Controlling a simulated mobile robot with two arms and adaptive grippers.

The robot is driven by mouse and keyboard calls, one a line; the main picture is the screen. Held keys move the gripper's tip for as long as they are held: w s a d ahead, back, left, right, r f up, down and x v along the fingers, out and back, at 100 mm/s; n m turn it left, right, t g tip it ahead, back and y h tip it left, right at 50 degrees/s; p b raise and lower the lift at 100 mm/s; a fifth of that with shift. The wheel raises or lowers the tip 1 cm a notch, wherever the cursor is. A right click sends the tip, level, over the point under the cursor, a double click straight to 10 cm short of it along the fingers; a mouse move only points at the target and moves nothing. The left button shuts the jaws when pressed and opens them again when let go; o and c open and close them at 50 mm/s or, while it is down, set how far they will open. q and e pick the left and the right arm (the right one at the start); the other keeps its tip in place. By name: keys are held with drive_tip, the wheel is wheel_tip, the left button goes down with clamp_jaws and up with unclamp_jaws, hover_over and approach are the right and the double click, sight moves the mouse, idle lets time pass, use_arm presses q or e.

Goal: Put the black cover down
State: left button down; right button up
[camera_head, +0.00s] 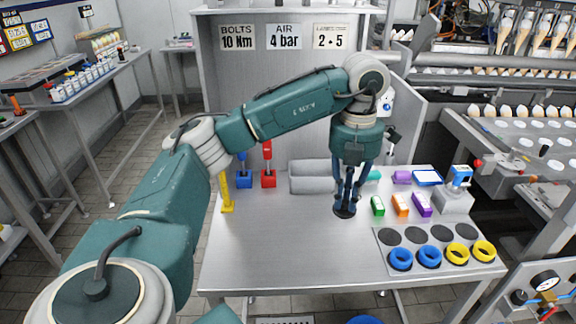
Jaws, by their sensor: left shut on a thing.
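My left gripper (346,199) points straight down over the table, right of its middle. It is shut on the black cover (344,211), a small dark round piece at the fingertips. The fingers hide part of the cover, and I cannot tell whether it touches the table top (290,245). My right gripper is not in view.
A grey plate (378,246) at the front right has dark round spots, blue rings (400,260) and yellow rings (484,250). Small green (377,206), orange (400,204) and purple (421,204) blocks stand right of my gripper. The table's front left is clear.

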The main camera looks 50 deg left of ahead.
use_arm(q)
drive_tip(key=n, duration=0.1)
drive_tip(key=r+n, duration=0.2)
drive_tip(key=shift+w+a+r, duration=0.25)
drive_tip(key=shift+a, duration=0.1)
drive_tip(key=shift+r+n, duration=0.15)
drive_tip(key=shift+n, duration=0.25)
wheel_tip(320, 180, down, 19)
drive_tip(key=shift+r, duration=0.1)
drive_tip(key=shift+a+f, duration=0.1)
drive_tip(key=shift+f, duration=0.4)
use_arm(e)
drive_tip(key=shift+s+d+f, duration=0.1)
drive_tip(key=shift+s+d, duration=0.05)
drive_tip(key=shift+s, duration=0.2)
use_arm(q)
drive_tip(key=shift+f, duration=0.1)
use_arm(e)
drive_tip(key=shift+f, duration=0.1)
